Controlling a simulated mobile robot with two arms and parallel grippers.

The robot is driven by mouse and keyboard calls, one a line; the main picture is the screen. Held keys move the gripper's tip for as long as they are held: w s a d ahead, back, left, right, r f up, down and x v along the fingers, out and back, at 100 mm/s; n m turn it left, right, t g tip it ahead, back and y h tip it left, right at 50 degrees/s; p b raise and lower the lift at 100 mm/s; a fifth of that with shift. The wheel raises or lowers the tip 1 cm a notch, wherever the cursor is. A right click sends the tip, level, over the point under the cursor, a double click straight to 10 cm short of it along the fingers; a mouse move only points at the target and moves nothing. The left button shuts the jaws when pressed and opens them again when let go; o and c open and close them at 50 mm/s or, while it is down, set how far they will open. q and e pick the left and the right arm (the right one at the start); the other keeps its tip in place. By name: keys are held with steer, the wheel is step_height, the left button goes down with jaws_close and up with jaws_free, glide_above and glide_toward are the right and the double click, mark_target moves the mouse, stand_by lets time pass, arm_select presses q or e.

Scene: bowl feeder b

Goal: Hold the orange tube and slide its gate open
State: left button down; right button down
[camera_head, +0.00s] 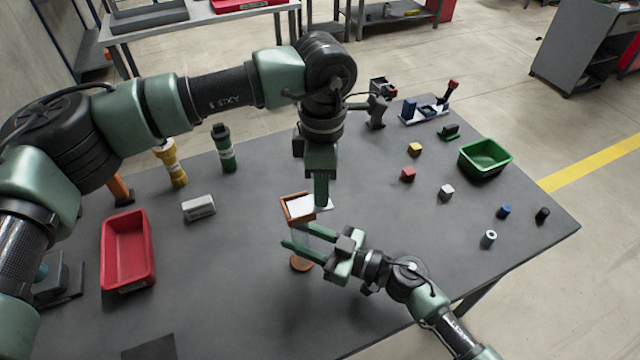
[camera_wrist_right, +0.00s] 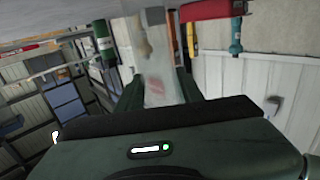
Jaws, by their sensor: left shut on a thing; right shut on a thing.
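The orange tube has a square orange hopper rim (camera_head: 285,210) on top, a clear see-through body and a round orange foot (camera_head: 301,263). A pale surface shows inside the rim. The white gate plate (camera_head: 329,207) sticks out at the hopper's right side. My left gripper (camera_head: 321,204) points down from above and is shut on the gate, its fingertips partly covering it. My right gripper (camera_head: 295,235) comes in from the lower right, shut around the clear body below the hopper. In the right wrist view the clear tube (camera_wrist_right: 158,75) stands between the two fingers.
A red bin (camera_head: 112,280) stands left and a green bin (camera_head: 485,172) right. A grey block (camera_head: 198,207), a yellow bottle (camera_head: 172,165) and a green bottle (camera_head: 223,150) stand behind left. Several small coloured blocks lie right. The table's front middle is clear.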

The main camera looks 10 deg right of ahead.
arm_select(q)
steer(key=d, duration=0.2)
steer(key=w+d, duration=0.1)
steer(key=d, duration=0.1)
arm_select(e)
steer(key=shift+s, duration=0.1)
arm_select(q)
steer(key=c, duration=1.5)
jaws_free()
arm_select(e)
steer(key=shift+a, duration=0.1)
arm_select(q)
steer(key=o, duration=0.4)
steer(key=shift+c, duration=0.2)
steer(key=shift+r, duration=0.1)
step_height(320, 180, up, 12)
